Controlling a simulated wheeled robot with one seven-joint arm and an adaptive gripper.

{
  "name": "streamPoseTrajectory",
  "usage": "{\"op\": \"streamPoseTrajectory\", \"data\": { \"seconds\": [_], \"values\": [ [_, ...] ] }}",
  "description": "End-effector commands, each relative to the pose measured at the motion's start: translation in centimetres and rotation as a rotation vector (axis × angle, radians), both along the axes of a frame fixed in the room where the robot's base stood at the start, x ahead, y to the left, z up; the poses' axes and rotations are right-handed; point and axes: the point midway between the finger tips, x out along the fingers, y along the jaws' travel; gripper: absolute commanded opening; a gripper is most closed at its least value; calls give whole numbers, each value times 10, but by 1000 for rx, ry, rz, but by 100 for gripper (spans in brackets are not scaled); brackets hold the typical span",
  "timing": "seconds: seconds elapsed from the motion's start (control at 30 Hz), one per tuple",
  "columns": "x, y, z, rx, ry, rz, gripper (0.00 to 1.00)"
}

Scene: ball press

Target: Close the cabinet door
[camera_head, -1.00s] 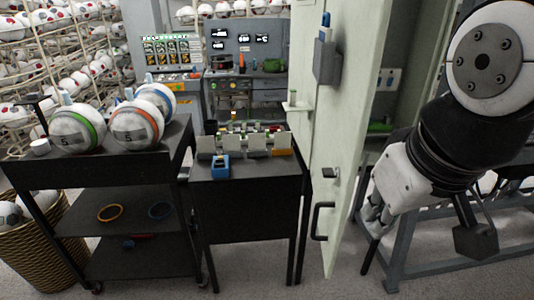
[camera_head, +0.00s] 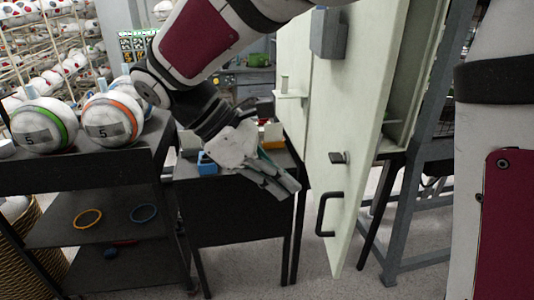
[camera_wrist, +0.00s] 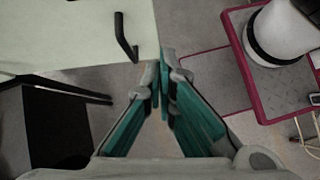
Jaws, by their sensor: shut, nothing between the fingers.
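My gripper (camera_head: 292,188) is shut and empty, just left of the door's outer face and near the handle's height. I cannot tell whether it touches the door. In the wrist view, my fingertips (camera_wrist: 167,55) meet beside the door's edge, and the handle (camera_wrist: 124,38) is to their upper left.
A dark table (camera_head: 235,205) with small items stands behind my gripper. A black cart (camera_head: 75,170) with numbered balls is at the left. A grey metal frame (camera_head: 415,215) stands right of the door. Grey floor is open below the door.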

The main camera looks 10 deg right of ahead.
Motion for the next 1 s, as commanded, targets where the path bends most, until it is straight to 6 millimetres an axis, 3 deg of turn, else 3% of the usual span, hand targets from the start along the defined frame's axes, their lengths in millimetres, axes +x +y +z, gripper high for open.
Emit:
{"op": "streamPoseTrajectory", "data": {
  "seconds": [0.17,0.33,0.83,1.0],
  "values": [
    [14,15,-10,-67,72,76,0],
    [13,10,-16,-78,82,84,0],
    [0,-57,-78,-76,82,80,0],
    [-5,-81,-77,-74,78,80,0]
  ]
}}
